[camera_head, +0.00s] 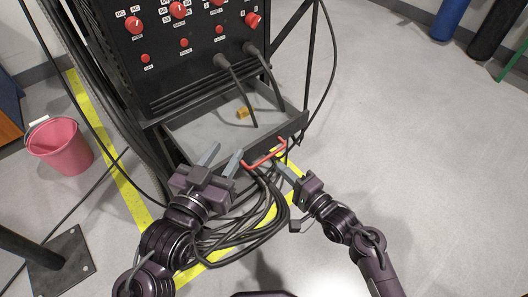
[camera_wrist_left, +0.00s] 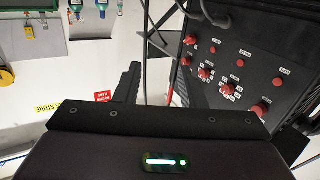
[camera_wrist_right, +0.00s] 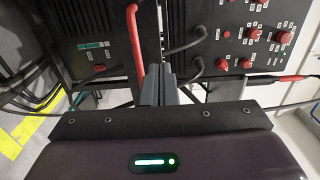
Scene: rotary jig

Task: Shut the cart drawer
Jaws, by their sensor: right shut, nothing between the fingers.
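The cart drawer (camera_head: 205,132) stands pulled out below the black control panel, with its grey floor showing. Its red bar handle (camera_head: 265,155) is on the front edge and also shows in the right wrist view (camera_wrist_right: 136,50). My right gripper (camera_head: 284,166) is shut and empty, with its tips close to the right end of the handle; I cannot tell whether they touch. My left gripper (camera_head: 224,154) is open and empty, left of the handle, near the drawer's front edge. In the left wrist view its fingers are spread, with nothing between them.
A small orange block (camera_head: 244,112) lies in the drawer. Black cables (camera_head: 252,73) run from the panel (camera_head: 185,50) down over the drawer, and coiled cables (camera_head: 245,225) lie on the floor below. A pink bucket (camera_head: 60,146) stands at left.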

